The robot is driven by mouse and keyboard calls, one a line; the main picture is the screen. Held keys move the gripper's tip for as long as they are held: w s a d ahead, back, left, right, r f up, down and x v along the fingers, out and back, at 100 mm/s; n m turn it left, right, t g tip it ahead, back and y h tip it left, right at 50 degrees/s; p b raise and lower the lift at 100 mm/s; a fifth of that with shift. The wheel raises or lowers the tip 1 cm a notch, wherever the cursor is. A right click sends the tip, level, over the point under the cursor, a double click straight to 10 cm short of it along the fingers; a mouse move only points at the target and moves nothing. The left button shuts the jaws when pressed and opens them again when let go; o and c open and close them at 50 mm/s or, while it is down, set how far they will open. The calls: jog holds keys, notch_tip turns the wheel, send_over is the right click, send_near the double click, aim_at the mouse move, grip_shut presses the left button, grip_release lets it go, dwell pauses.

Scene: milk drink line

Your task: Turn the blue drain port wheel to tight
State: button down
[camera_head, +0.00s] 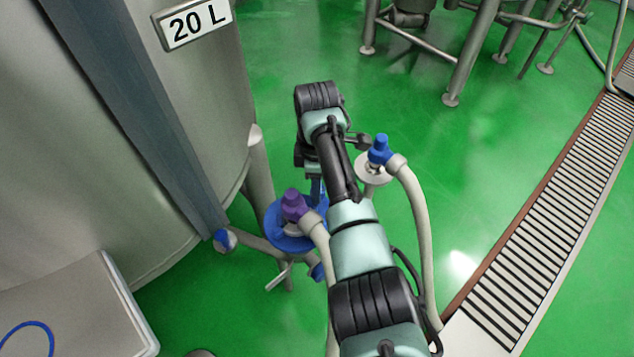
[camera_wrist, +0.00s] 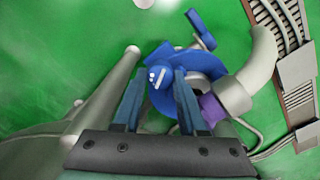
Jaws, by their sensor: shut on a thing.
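The blue drain port wheel (camera_head: 272,232) sits low beside the tank, partly hidden behind a purple-capped hose fitting and my arm. In the wrist view the wheel (camera_wrist: 202,68) fills the middle, with a blue knob bearing white marks at its near side. My gripper (camera_wrist: 158,82) has its two blue fingers on either side of this knob and is shut on the wheel there. In the head view my gripper (camera_head: 318,190) reaches down to the wheel's right side, mostly covered by my arm. I cannot read the wheel's tightness.
A large steel tank (camera_head: 175,90) labelled 20 L stands on the left. The purple fitting (camera_head: 293,205) and a blue-capped fitting (camera_head: 380,150) with pale hoses stand close to my arm. A floor drain grate (camera_head: 560,200) runs along the right. Green floor is open beyond.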

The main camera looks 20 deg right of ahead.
jog(key=shift+r+m+p, duration=0.15)
jog(key=shift+m+p, duration=0.7)
jog(key=shift+m, duration=0.15)
jog(key=m+p, duration=0.2)
jog(key=m, duration=0.1)
jog(key=shift+m, duration=0.3)
jog(key=m+p, duration=0.1)
jog(key=m, duration=0.5)
jog(key=shift+p, duration=0.3)
jog(key=m, duration=0.6)
jog(key=shift+d+m+p, duration=0.1)
jog(key=shift+m+p, duration=0.2)
jog(key=m, duration=0.5)
jog(key=shift+m, duration=0.4)
jog(key=shift+c, duration=2.3)
grip_release()
